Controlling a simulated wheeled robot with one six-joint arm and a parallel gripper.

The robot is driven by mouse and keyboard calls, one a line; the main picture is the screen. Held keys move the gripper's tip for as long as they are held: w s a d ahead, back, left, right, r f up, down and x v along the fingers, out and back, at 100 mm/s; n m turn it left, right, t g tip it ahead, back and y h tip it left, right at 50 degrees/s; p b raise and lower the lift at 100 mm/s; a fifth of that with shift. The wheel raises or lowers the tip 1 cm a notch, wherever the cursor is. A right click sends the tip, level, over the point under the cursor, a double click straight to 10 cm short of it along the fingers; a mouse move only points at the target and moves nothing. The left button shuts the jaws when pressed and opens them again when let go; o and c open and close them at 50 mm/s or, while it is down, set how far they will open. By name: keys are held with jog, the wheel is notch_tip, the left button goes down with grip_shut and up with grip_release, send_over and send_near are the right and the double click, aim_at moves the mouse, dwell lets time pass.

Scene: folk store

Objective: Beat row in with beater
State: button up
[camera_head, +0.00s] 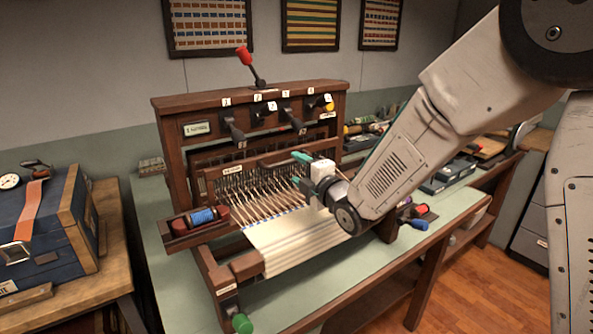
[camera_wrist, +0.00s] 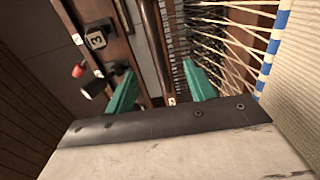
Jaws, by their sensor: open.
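A dark wooden table loom (camera_head: 180,165) stands on a pale green bench top. Its beater (camera_head: 258,166) is an upright frame with a top bar and a comb of thin teeth, and the teeth also show in the wrist view (camera_wrist: 188,62). Pale warp threads (camera_head: 262,195) run through it to woven cream cloth (camera_head: 295,240) with a blue-and-white edge line. My gripper (camera_head: 299,168) is at the right part of the beater. Its teal fingers (camera_wrist: 162,92) are apart, with the beater's bar appearing between them in the wrist view. Contact cannot be told.
Small numbered levers (camera_head: 235,130) and a red-knobbed lever (camera_head: 246,58) stick out from the loom. A tray with a blue spool (camera_head: 202,217) sits left of the cloth. A blue case (camera_head: 45,235) stands on a side table at left.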

jog(key=v, duration=0.7)
dwell(0.4)
dwell(0.9)
jog(key=s+d+r+m+g+h, duration=0.1)
jog(key=s+d+m+g+h, duration=0.2)
jog(key=s+d+m+h, duration=0.35)
jog(key=s+d+m+g+h, duration=0.35)
jog(key=d+m, duration=0.45)
jog(key=d, duration=0.3)
jog(key=s+d+m+g, duration=0.1)
jog(key=s+m+g, duration=0.1)
jog(key=s, duration=0.6)
jog(key=s+d+m+g, duration=0.2)
jog(key=s+m, duration=0.3)
jog(key=s, duration=0.3)
jog(key=s+d+r+m+g, duration=0.1)
jog(key=s+m+g, duration=0.2)
jog(key=s, duration=0.5)
jog(key=shift+s+d, duration=0.25)
jog(key=shift+s, duration=0.1)
